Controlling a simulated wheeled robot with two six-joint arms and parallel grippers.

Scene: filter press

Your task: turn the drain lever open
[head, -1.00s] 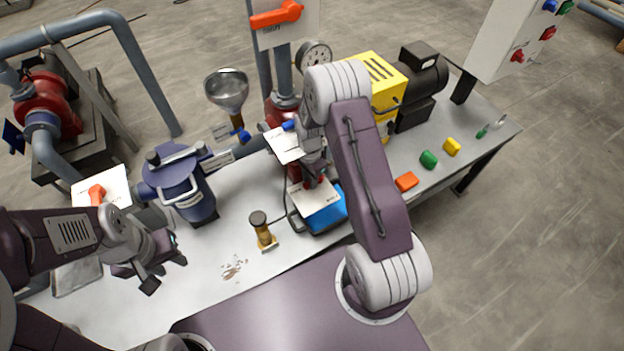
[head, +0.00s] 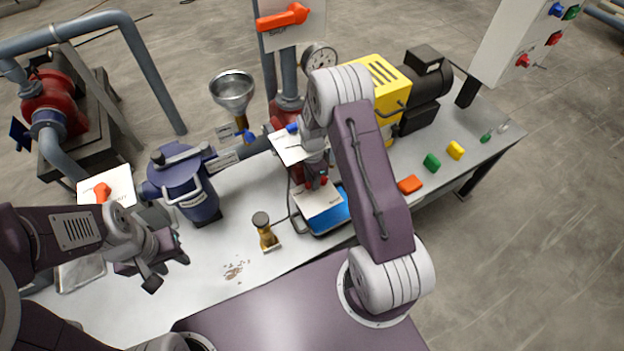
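No readable label shows which lever is the drain lever. An orange lever (head: 103,191) sits on a white plate at the left, just behind my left gripper. Another orange lever (head: 284,18) lies across a white plate at the top.
The blue filter vessel (head: 187,192) stands between the grippers. A brass-coloured stamp-like object (head: 266,235) and brown crumbs (head: 233,270) are on the bench (head: 215,250). A yellow and black motor unit (head: 392,90), coloured blocks (head: 432,162) and a switch panel (head: 525,40) are at right.

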